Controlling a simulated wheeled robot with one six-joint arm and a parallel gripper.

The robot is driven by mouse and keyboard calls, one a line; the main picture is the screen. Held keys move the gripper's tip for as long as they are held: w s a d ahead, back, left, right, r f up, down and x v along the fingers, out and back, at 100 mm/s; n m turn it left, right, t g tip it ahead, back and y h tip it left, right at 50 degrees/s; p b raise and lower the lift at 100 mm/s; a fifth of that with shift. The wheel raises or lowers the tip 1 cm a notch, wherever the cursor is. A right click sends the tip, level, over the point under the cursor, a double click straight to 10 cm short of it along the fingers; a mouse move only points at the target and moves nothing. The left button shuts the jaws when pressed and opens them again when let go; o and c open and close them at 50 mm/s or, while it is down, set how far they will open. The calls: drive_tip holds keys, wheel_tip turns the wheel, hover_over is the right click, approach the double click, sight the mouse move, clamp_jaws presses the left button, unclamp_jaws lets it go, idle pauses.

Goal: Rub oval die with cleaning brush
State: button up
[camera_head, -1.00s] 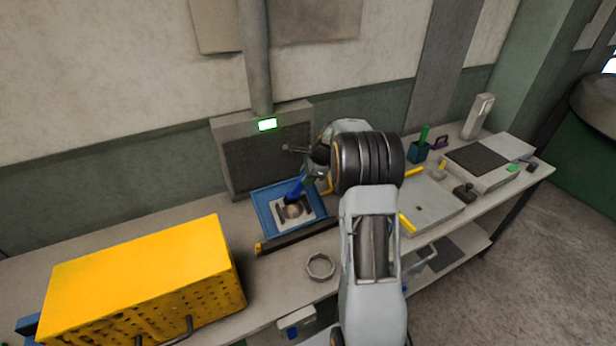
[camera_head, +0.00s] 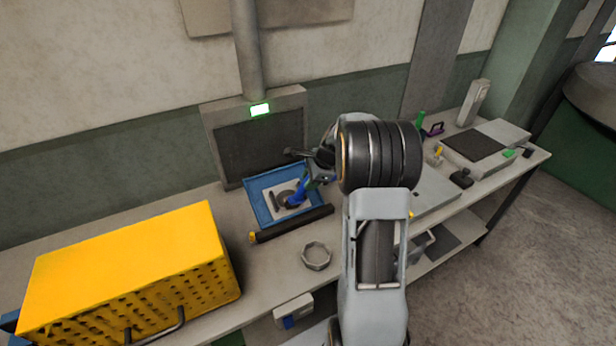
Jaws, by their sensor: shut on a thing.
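My gripper (camera_head: 312,180) is shut on the blue cleaning brush (camera_head: 299,191) over the blue tray. The brush is tilted, and its lower end is at the dark round die in the tray; I cannot tell whether it touches. This die (camera_head: 284,198), which looks like the oval die, lies on a pale plate (camera_head: 276,212) in the blue tray (camera_head: 258,211). The brush and gripper hide part of the die's right side.
A yellow perforated crate (camera_head: 125,262) stands at the left. A dark bar (camera_head: 290,224) lies before the tray, with a grey ring (camera_head: 316,256) nearer the front edge. Several small items stand at the right.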

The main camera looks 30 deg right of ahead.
drive_tip(key=shift+s, duration=0.2)
idle(0.3)
drive_tip(key=s+r+p, duration=0.2)
drive_tip(key=r, duration=0.1)
drive_tip(key=r+p, duration=0.1)
drive_tip(key=r, duration=0.1)
drive_tip(key=shift+s+r+p, duration=0.1)
drive_tip(key=shift+s+p, duration=0.3)
drive_tip(key=shift+s+r, duration=0.4)
drive_tip(key=shift+r, duration=0.3)
drive_tip(key=shift+s+r, duration=0.35)
drive_tip(key=shift+r, duration=0.3)
